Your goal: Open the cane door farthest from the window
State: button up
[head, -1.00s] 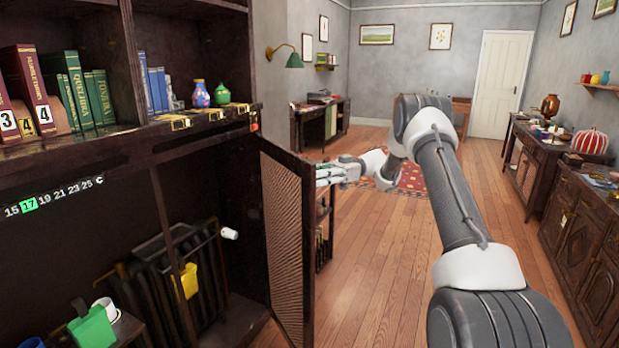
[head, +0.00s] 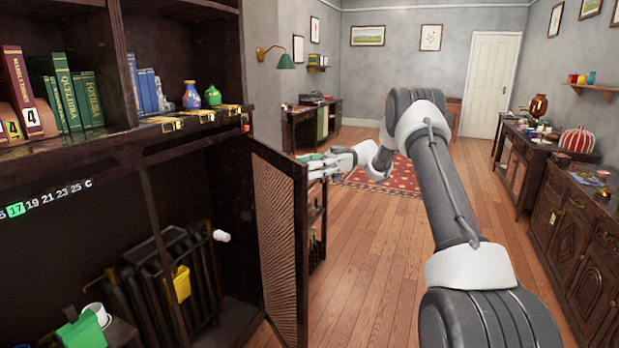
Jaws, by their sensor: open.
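A dark wooden door with a cane panel (head: 277,235) stands swung out from the lower right of the tall dark cabinet (head: 130,155). Its opening shows a radiator (head: 150,285) inside. My gripper (head: 310,158) is open, beyond the door's top outer corner, and appears partly hidden behind its edge. I cannot tell whether it touches the door. No window is in view.
Books (head: 70,100) and small vases (head: 192,95) stand on the shelf above. A white mug (head: 97,314) and a green object (head: 80,332) sit low inside. Dark sideboards (head: 580,220) line the right wall.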

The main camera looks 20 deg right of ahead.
notch_tip(320, 180, up, 6)
jog(key=shift+r, duration=0.25)
